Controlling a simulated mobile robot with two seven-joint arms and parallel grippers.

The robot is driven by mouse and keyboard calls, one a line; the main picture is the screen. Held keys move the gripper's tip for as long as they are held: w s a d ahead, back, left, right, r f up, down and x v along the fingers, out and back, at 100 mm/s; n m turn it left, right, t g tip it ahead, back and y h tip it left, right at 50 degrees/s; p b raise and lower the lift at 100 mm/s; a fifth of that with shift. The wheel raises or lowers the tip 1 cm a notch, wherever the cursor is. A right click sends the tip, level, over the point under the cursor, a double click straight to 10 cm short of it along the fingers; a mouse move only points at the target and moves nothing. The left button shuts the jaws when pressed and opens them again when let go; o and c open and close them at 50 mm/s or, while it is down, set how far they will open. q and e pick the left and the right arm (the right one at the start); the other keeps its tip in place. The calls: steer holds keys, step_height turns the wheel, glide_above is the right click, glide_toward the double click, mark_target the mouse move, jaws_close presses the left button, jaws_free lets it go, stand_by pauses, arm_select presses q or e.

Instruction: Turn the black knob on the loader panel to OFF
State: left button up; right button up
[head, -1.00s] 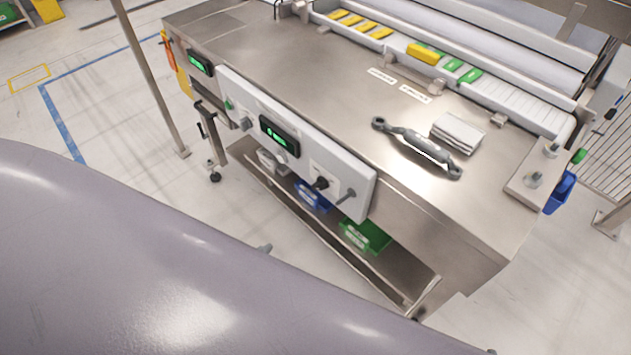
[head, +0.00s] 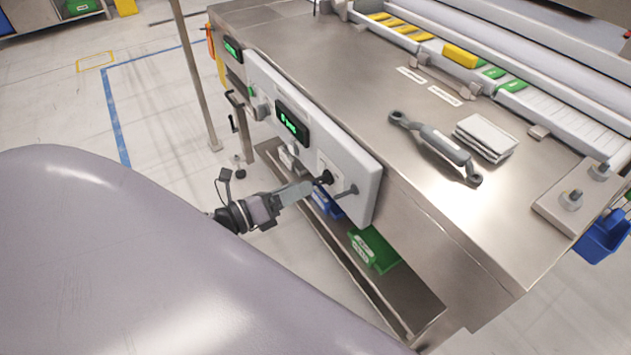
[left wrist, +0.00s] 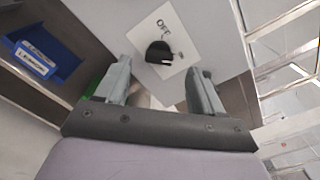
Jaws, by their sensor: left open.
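The black knob (head: 326,177) sits on the front of the white loader panel (head: 352,150), near its right end. I cannot tell clearly where the knob points. My left gripper (head: 308,187) is close in front of the panel by the knob. In the left wrist view its open fingers (left wrist: 160,82) stand either side of the knob's line, with the knob beyond the tips. My right gripper is out of view.
A grey handle-like peg (head: 347,192) sticks out right of the knob. Green (head: 374,250) and blue (head: 328,205) bins stand on the shelf below. A grey metal tool (head: 440,147) and white stack (head: 486,138) lie on the steel top.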

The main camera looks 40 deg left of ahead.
mark_target(317, 180)
arm_select(q)
steer(key=shift+x, duration=2.75)
steer(key=c, duration=1.1)
